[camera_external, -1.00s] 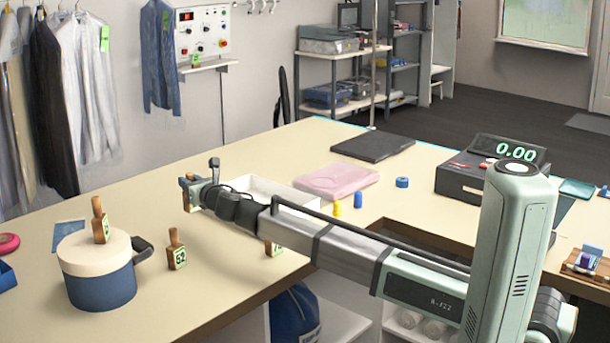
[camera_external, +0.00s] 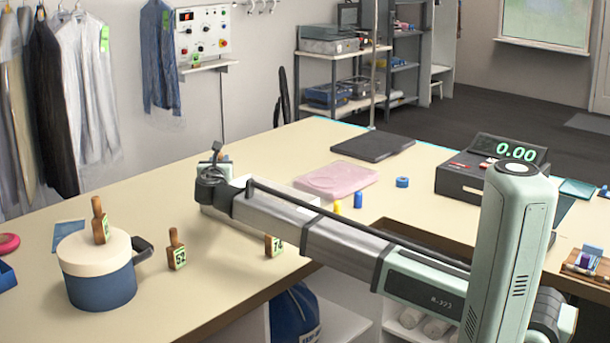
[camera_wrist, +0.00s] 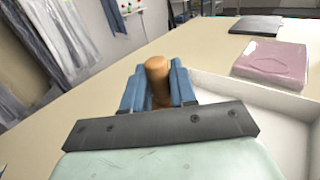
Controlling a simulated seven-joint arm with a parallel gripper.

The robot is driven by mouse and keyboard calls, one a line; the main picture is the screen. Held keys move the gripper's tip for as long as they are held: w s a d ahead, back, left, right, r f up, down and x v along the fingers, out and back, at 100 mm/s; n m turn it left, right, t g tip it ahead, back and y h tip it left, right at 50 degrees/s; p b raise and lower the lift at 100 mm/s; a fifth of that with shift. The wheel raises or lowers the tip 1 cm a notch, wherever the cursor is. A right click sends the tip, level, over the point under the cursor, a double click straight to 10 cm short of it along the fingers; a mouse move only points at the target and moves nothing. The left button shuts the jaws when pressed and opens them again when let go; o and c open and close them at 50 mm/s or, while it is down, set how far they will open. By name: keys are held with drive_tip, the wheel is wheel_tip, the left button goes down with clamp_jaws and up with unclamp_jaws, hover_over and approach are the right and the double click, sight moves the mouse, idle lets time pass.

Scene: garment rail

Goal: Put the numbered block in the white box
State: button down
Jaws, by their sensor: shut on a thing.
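My gripper (camera_wrist: 158,88) is shut on the brown wooden handle of the numbered block (camera_wrist: 157,68), between its blue fingers in the wrist view. The number on this block is hidden. In the camera_external view my gripper (camera_external: 217,161) is at the far left of the arm, and its fingers are mostly hidden behind the wrist. The white box (camera_external: 303,191) is open-topped and partly hidden behind my arm. In the wrist view the white box (camera_wrist: 238,89) lies to the right of the held block, which appears outside its left wall.
Other numbered blocks stand on the pot lid (camera_external: 100,220), beside the pot (camera_external: 177,249) and near the front edge (camera_external: 274,245). A blue pot (camera_external: 102,285) stands at left. A pink folded cloth (camera_external: 337,180), yellow and blue pieces and a black slab (camera_external: 373,146) are beyond the box.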

drive_tip(key=s+d+m+g+h, duration=0.3)
drive_tip(key=d+m+h, duration=0.2)
drive_tip(key=d+h, duration=0.3)
drive_tip(key=shift+w+d+f, duration=0.1)
drive_tip(key=shift+f, duration=2.3)
drive_tip(key=shift+w+d+f, duration=0.1)
drive_tip(key=shift+f, duration=2.3)
drive_tip(key=shift+f, duration=0.15)
drive_tip(key=c, duration=0.9)
unclamp_jaws()
